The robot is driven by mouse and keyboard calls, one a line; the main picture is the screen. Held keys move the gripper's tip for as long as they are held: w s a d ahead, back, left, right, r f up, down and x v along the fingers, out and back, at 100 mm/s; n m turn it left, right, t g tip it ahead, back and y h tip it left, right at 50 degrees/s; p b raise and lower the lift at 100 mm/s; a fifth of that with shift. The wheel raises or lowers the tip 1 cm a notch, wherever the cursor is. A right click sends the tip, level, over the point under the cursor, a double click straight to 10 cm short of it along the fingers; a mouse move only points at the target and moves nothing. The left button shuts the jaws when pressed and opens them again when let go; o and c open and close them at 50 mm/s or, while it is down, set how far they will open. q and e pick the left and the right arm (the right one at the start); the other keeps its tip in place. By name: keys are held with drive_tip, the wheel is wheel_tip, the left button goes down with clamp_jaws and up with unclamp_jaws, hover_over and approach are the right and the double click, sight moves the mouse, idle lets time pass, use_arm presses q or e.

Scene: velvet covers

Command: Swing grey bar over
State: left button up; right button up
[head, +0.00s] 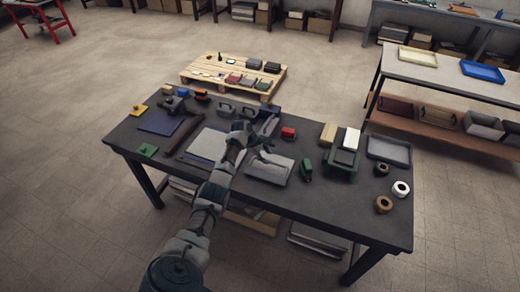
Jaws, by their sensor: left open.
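My left arm reaches up from the bottom over the dark worktable (330,210), and its gripper (243,128) is open above the middle of the table. A light grey board (208,147) lies left of the gripper. Another pale grey board (270,176) lies to its right, with a grey bar-like piece (266,157) along its upper side. A second slim grey piece (269,125) stands just right of the gripper. I cannot tell which of these is the task's grey bar, or whether the gripper touches anything. My forearm and gripper hide part of the boards. My right gripper is out of view.
A dark brown bar (184,135) and blue sheet (160,122) lie left. A red block (288,133), green tool (306,170), green stand (341,166), grey tray (389,151) and tape rolls (384,204) sit right. A pallet (213,67) is behind.

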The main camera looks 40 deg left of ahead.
use_arm(q)
drive_tip(key=v, duration=0.6)
drive_tip(key=shift+a, duration=0.1)
idle(0.4)
